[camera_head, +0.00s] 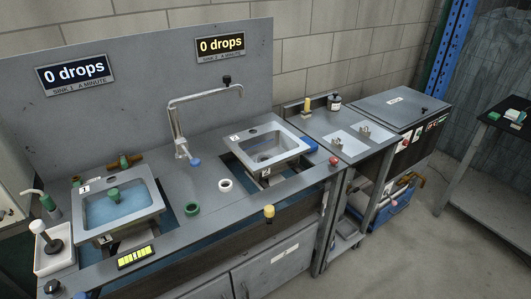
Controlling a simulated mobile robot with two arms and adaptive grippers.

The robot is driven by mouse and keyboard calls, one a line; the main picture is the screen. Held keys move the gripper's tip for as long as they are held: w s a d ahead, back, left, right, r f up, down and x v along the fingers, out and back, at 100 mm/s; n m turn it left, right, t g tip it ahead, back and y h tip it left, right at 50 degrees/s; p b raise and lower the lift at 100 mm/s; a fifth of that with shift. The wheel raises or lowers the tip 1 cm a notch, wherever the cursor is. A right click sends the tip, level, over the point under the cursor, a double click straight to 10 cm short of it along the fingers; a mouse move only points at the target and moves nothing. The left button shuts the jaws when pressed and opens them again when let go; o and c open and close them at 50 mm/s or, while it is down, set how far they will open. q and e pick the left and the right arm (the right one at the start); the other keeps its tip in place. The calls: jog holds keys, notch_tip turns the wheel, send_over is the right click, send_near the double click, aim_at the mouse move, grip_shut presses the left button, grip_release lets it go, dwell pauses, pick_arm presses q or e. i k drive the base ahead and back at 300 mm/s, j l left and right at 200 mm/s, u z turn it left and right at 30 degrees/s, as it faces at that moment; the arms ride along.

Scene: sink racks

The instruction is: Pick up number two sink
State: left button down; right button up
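The number two sink (267,148) is a square grey steel basin with a small "2" label on its left rim. It sits over an opening in the right half of the grey bench, under the "0 drops" sink 2 sign. Its drain shows in the basin floor, and the basin looks empty. A second "2" label shows on a part below its front edge. Neither of my grippers is in view.
The number one sink (118,203) with bluish water and a green plug stands at the left. A bent faucet (182,125) rises between the sinks. A green ring (192,210) and a white ring (225,185) lie on the bench (232,209). A yellow knob (269,211) sticks out in front.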

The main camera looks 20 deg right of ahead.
aim_at(273, 150)
jog(key=i+l+u, duration=0.25)
jog(key=l, duration=0.15)
jog(key=i+l+u, duration=0.2)
jog(key=l, duration=0.2)
jog(key=l+u, duration=0.25)
jog(key=l, duration=0.2)
jog(key=i+l+u, duration=0.1)
jog(key=l+u, duration=0.15)
jog(key=l, duration=0.2)
